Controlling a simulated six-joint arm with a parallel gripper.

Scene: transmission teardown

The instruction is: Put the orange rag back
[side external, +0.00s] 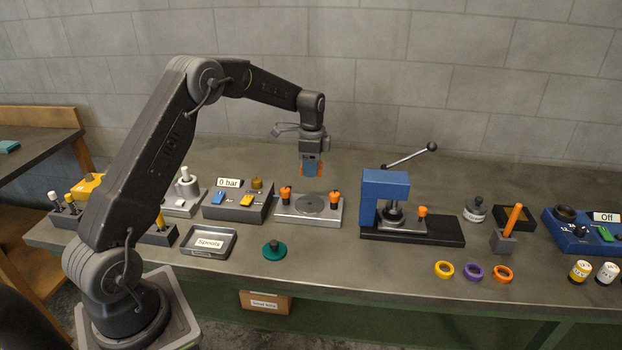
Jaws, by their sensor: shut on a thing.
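My gripper (311,170) hangs from the wrist, pointing down, above and behind the grey plate with two orange knobs. It is shut on the orange rag (320,170). Only small patches of orange show at the fingertips; a blue part of the gripper end hides the rest. The rag is held up in the air, apart from the bench and the fixtures below.
The knobbed plate (309,208) stands below, with the 0 bar box (237,207) left and the blue press (384,187) right, its lever raised. A Spools tray (208,253) and green disc (274,251) lie in front. The back of the bench is clear.

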